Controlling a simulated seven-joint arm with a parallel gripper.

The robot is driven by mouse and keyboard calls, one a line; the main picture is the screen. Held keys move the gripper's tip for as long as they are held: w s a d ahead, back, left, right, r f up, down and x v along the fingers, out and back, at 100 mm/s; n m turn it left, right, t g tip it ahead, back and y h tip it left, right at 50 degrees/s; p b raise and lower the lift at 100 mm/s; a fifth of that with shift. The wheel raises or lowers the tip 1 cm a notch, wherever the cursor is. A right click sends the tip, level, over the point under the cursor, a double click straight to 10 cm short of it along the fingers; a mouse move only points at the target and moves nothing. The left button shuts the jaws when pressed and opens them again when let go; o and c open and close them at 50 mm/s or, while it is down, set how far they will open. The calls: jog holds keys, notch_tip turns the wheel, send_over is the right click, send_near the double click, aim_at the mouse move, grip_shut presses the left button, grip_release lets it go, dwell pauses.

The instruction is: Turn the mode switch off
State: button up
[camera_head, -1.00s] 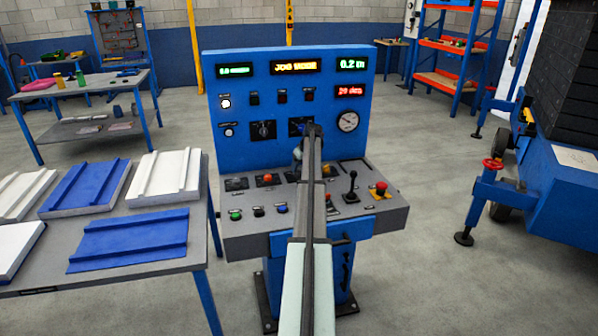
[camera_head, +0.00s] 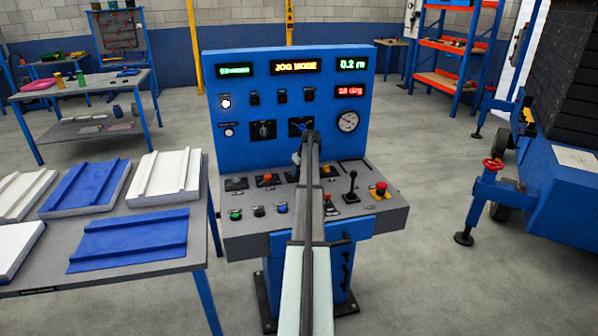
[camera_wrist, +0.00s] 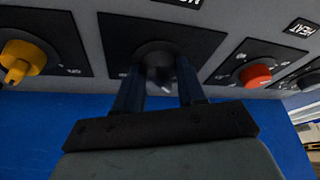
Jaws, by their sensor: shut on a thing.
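In the wrist view, my gripper (camera_wrist: 160,72) has its two dark fingers on either side of a dark round knob (camera_wrist: 155,48), which sits on a black square plate (camera_wrist: 115,30). This is the mode switch as far as I can tell; its label is upside down and partly cut off. The fingers are closed on the knob, and a small pale mark shows between them. The display (camera_head: 296,66) on the upright blue panel (camera_head: 240,100) reads JOG MODE.
In the wrist view, a yellow knob (camera_wrist: 22,62) is to the left and a red-orange knob (camera_wrist: 256,75) to the right. The grey console (camera_head: 240,222) also carries a lever (camera_head: 351,187) and a red button (camera_head: 381,188). A table with panels (camera_head: 190,228) stands to the left.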

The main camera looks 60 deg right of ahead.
jog(key=c, duration=0.4)
jog(key=shift+c, duration=0.2)
jog(key=shift+m, duration=0.4)
jog(key=m+h, duration=0.1)
jog(key=m, duration=0.2)
jog(key=shift+a+m+g, duration=0.15)
jog(key=shift+m+g, duration=0.15)
jog(key=shift+w+m+g+h, duration=0.1)
jog(key=shift+m+g+h, duration=0.3)
jog(key=shift+m, duration=0.7)
jog(key=shift+w+m+g+h, duration=0.1)
jog(key=shift+m+g+h, duration=0.25)
jog(key=shift+m, duration=0.75)
jog(key=o, duration=1)
